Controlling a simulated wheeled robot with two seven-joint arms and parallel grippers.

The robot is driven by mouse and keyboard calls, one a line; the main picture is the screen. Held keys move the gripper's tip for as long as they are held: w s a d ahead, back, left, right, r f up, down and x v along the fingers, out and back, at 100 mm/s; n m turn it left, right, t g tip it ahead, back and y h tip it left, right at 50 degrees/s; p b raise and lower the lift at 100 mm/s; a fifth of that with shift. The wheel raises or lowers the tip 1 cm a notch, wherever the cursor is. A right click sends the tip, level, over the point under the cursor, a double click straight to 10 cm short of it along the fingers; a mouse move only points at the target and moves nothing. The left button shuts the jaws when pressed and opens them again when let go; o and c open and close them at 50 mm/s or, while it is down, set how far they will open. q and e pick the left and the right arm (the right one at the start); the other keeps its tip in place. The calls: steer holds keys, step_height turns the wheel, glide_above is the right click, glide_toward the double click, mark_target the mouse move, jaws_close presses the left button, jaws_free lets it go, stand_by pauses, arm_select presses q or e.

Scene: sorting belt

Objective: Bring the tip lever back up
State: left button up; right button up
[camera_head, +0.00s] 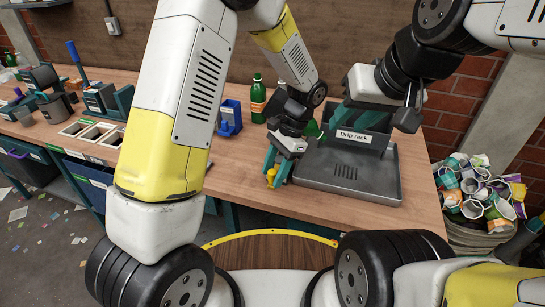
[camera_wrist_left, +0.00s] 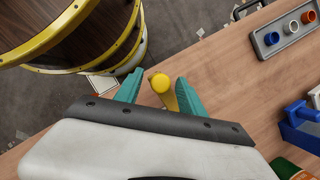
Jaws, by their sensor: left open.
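A yellow, round-topped post (camera_wrist_left: 160,84), which looks like the tip lever's handle, stands between the teal fingers of my left gripper (camera_wrist_left: 160,76) in the left wrist view. Gaps show on both sides of it. In the head view my left gripper (camera_head: 277,174) points down at the left front corner of the drip rack, with the yellow piece (camera_head: 271,177) at its fingertips. The lever's base and pivot are hidden. My right gripper (camera_head: 368,86) is in front of the drip rack's labelled back; whether its fingers are open cannot be made out.
The grey drip rack (camera_head: 375,190) stands right of my left gripper. A blue holder (camera_head: 229,119) and a green bottle (camera_head: 258,97) stand behind it. A blue-handled lever (camera_head: 74,58) rises far left. Cups are piled (camera_head: 478,190) at right.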

arm_select(q)
steer(key=shift+s+a+f, duration=0.1)
steer(key=shift+a+f, duration=0.05)
steer(key=shift+f, duration=0.25)
jaws_close()
stand_by(1.2)
